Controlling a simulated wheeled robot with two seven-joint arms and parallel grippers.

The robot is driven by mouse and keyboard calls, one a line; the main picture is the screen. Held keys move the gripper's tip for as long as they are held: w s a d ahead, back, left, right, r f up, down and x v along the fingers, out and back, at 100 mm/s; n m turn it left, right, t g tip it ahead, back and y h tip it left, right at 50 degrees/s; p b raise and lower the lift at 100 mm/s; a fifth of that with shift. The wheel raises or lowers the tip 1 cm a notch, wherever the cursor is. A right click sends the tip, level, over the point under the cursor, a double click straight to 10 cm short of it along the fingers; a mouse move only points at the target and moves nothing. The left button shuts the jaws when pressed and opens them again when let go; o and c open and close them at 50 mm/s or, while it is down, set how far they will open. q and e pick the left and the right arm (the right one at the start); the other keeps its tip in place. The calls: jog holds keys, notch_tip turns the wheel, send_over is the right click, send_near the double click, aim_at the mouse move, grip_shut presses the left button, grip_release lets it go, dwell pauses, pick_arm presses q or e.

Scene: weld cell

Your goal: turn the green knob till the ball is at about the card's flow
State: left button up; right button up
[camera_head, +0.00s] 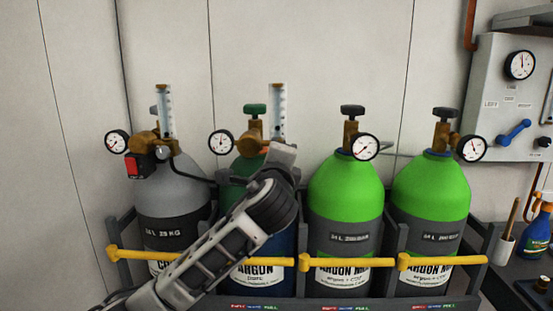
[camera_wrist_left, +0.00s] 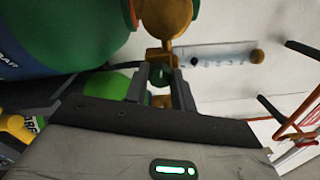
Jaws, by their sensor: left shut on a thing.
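The small green knob (camera_wrist_left: 161,73) sits under the brass regulator (camera_wrist_left: 167,20) of the argon cylinder. My left gripper (camera_wrist_left: 160,82) is shut on this knob, one finger on each side. In the head view my left gripper (camera_head: 284,154) hides the knob and much of the regulator. The clear flow tube (camera_head: 278,110) stands upright above my gripper. It also shows in the wrist view (camera_wrist_left: 222,55), where a small dark ball (camera_wrist_left: 195,62) seems to lie near its regulator end. Its scale is too small to read. I cannot make out the card. My right gripper is not in view.
A grey cylinder (camera_head: 172,192) with its own flow tube stands left of the argon cylinder (camera_head: 233,200). Two bright green cylinders (camera_head: 345,188) stand right. Yellow bars (camera_head: 330,262) cross the rack front. A pressure gauge (camera_head: 221,142) is close left of my gripper.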

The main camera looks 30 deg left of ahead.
pick_arm(q)
jog(key=n+b, duration=0.1)
jog(key=n, duration=2.4)
jog(key=shift+r+n+g, duration=0.1)
jog(key=shift+n+g, duration=0.2)
jog(key=shift+g, duration=0.1)
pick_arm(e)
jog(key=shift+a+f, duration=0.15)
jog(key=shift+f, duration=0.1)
pick_arm(q)
jog(key=o, duration=1)
jog(key=shift+d, duration=0.1)
